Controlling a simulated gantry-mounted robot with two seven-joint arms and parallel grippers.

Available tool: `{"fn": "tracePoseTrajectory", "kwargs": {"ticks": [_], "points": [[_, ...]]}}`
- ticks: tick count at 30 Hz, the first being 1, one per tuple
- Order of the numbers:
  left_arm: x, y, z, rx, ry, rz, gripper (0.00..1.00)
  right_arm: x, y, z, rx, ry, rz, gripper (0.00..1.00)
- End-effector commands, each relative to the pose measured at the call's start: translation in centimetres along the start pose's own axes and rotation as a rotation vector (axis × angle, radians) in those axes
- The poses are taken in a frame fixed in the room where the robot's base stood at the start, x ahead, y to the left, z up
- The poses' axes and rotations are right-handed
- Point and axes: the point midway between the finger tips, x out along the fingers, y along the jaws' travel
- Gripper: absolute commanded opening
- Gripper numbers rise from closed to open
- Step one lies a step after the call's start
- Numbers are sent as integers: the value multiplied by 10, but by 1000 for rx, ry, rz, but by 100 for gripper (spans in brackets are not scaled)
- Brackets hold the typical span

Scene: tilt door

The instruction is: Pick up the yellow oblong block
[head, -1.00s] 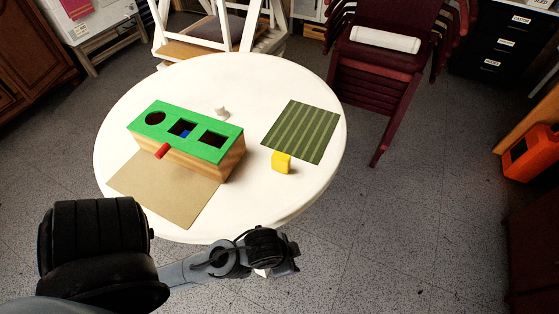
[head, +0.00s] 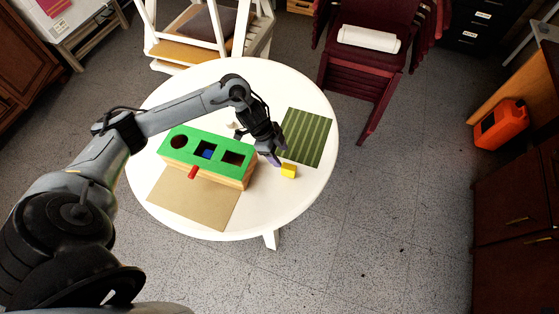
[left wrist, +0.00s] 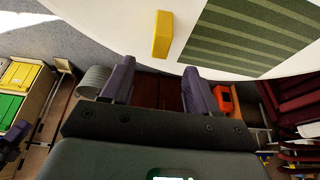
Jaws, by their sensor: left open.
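The yellow oblong block (head: 289,171) stands on the white round table (head: 305,195), beside the near edge of the green striped mat (head: 306,137). It also shows in the left wrist view (left wrist: 162,35), beyond my fingertips and apart from them. My left gripper (head: 274,158) is just left of the block in the head view, open and empty. In the left wrist view its two purple-grey fingers (left wrist: 157,77) are spread with nothing between them.
A wooden box with a green top (head: 207,146) and cut-out holes stands left of the block. A red piece (head: 193,173) is at its front and a blue one shows inside. A brown sheet (head: 195,198) lies before it. A white small object (head: 233,126) is behind.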

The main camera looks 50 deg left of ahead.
Motion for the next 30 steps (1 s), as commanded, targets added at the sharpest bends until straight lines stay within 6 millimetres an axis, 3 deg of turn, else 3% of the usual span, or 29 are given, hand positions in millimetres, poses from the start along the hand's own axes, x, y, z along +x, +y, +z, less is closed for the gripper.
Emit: {"fn": "tracePoseTrajectory", "kwargs": {"ticks": [2, 12, 20, 30], "points": [[0, -1, 3, -12, -6, 14, 60, -1, 0, 0, 0, -1, 1, 46], [41, -1, 5, -15, -8, 17, 60, 10, 0, 3, 0, -4, 1, 46], [56, -2, 4, -14, -8, 16, 60, 13, 0, 4, 2, -3, 0, 46], [95, -2, 2, -13, -9, 15, 60, 22, -2, 7, 6, -1, -3, 46]]}}
